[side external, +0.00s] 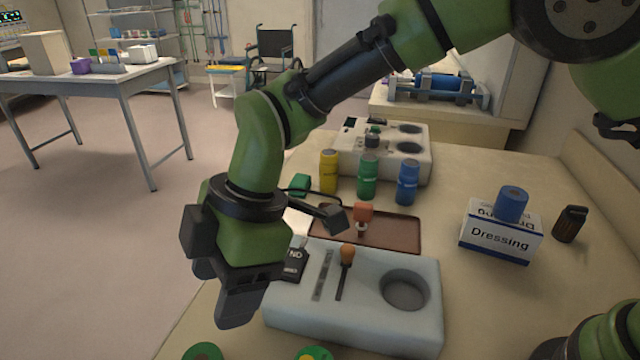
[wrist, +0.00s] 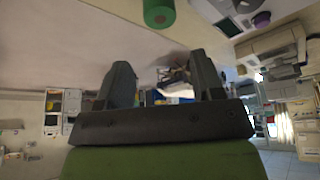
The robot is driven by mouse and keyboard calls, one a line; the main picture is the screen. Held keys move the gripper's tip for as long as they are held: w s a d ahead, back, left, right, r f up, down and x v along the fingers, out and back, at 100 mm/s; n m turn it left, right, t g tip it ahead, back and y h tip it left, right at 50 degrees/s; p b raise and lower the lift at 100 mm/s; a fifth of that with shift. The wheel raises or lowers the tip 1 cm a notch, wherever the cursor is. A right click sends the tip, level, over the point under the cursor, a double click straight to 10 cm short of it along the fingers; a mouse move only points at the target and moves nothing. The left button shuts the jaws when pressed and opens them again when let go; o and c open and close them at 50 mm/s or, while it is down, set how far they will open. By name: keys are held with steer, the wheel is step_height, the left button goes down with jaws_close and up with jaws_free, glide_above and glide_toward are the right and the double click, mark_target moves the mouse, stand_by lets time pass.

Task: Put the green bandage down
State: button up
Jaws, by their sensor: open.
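A small green roll, which looks like the green bandage (side external: 300,185), lies near the table's left edge, left of the yellow bottle. A green roll with a dark round core (wrist: 158,14) also shows at the top of the wrist view, partly cut off and apart from my fingers; I cannot tell what it rests on. My gripper (side external: 226,290) is open, pointing down at the left of the light grey holder block (side external: 420,318). In the wrist view my gripper's two fingers (wrist: 162,82) stand wide apart with nothing between them.
Yellow (side external: 328,172), green (side external: 367,178) and blue (side external: 408,182) bottles stand behind a brown tray (side external: 395,232). A blue roll (side external: 511,204) sits on a Dressing box (side external: 500,236), beside a dark bottle (side external: 570,224). An orange-handled tool (side external: 346,262) is in the block. Table between block and box is clear.

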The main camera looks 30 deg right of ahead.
steer(key=d+r+m+t, duration=0.3)
steer(key=d+r+m, duration=0.6)
steer(key=d+r, duration=0.55)
steer(key=s+d+r+m+t+h, duration=0.1)
steer(key=s+d+m+t, duration=0.3)
steer(key=s+d+m, duration=1)
steer(key=shift+s+d+t+h, duration=0.3)
steer(key=shift+d+h, duration=0.1)
steer(key=shift+h, duration=0.5)
steer(key=shift+r, duration=0.1)
